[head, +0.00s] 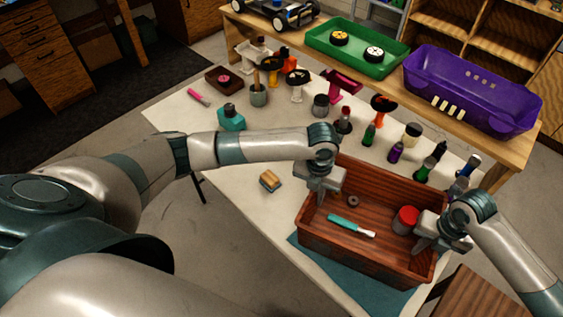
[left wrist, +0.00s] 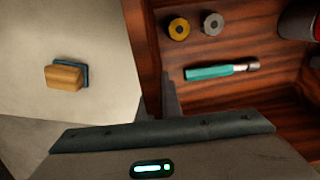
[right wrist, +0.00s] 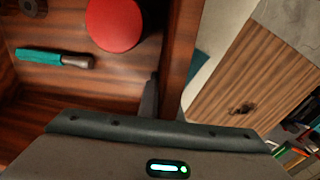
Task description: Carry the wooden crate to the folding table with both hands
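The wooden crate (head: 350,255), reddish brown and open-topped, is at the near right end of a white-topped table (head: 245,145) with thin dark legs, over a teal mat (head: 308,252). I cannot tell whether it rests or is slightly raised. Inside are a teal-handled tool (head: 350,225), a red-topped can (head: 405,219) and small rings (left wrist: 178,26). My left gripper (head: 320,195) is at the crate's left wall and looks closed on it. My right gripper (head: 430,245) is at the right wall and looks closed on it; its outer finger is mostly hidden.
A wood-and-blue block (head: 270,181) lies left of the crate. Several bottles and small parts crowd the white table's far side. Behind is a wooden bench with a green tray (head: 357,50) and purple car shell (head: 470,90). A brown wooden surface (head: 475,300) stands at lower right.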

